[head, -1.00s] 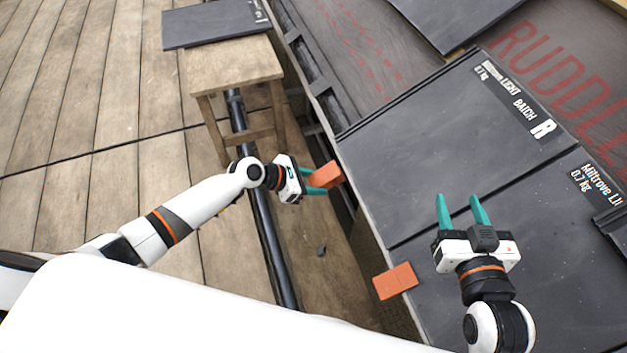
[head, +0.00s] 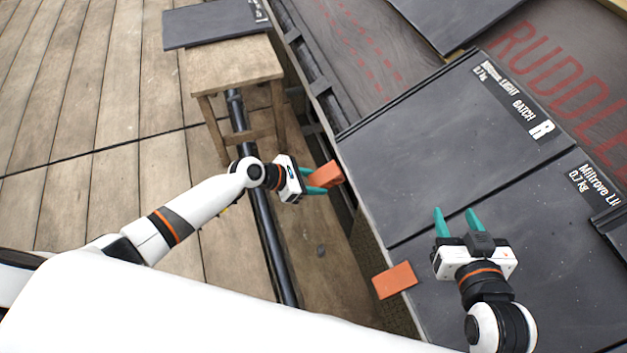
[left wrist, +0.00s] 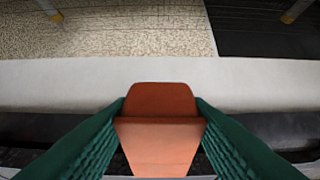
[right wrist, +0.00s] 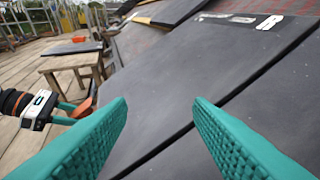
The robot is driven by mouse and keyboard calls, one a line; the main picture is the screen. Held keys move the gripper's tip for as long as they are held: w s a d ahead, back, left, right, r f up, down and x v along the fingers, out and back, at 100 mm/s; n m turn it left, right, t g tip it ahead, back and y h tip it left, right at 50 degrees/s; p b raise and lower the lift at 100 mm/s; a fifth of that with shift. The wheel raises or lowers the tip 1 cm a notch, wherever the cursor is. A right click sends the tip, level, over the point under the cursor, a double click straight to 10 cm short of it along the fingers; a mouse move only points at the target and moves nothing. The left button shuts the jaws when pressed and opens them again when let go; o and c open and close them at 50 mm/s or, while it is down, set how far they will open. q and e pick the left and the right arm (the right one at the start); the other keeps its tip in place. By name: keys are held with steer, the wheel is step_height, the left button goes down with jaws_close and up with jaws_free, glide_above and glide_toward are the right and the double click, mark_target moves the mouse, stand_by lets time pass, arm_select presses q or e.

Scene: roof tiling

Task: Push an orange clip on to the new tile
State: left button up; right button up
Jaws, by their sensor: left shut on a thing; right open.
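My left gripper (head: 318,181) is shut on an orange clip (head: 328,173), which it holds just left of the edge of the dark tile labelled Batch R (head: 440,130). In the left wrist view the clip (left wrist: 160,125) sits between the green fingers, in front of a pale edge strip (left wrist: 100,82). I cannot tell whether the clip touches the tile. A second orange clip (head: 395,281) is on the left edge of the lower tile (head: 470,215). My right gripper (head: 456,222) is open and empty above the lower tile; its spread fingers also show in the right wrist view (right wrist: 160,115).
A wooden stool (head: 232,70) with a dark tile (head: 210,24) on it stands at the upper left. A dark pipe (head: 265,235) runs along the deck beside the roof edge. More tiles and dark underlay with red lettering (head: 555,60) lie at the upper right.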

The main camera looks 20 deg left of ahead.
stand_by(0.4)
arm_select(q)
steer(key=shift+p, duration=0.35)
arm_select(e)
steer(key=shift+s+d+f+g+h, duration=0.25)
steer(key=shift+s+f+g, duration=0.2)
steer(key=shift+f, duration=0.15)
steer(key=shift+s+d+f+g+h, duration=0.15)
steer(key=shift+s+d+f+g, duration=0.1)
steer(key=shift+s+f+g, duration=0.3)
steer(key=shift+w+f, duration=0.1)
steer(key=shift+w, duration=0.05)
arm_select(q)
steer(key=shift+w+d+r, duration=0.1)
arm_select(e)
steer(key=shift+s+f, duration=0.25)
arm_select(q)
steer(key=shift+w+d+r+p, duration=0.1)
steer(key=shift+p, duration=0.2)
arm_select(e)
steer(key=shift+s+d+f+g, duration=0.3)
steer(key=shift+s+f+g, duration=0.15)
steer(key=shift+g, duration=0.15)
steer(key=shift+s+f, duration=0.1)
steer(key=shift+s, duration=0.05)
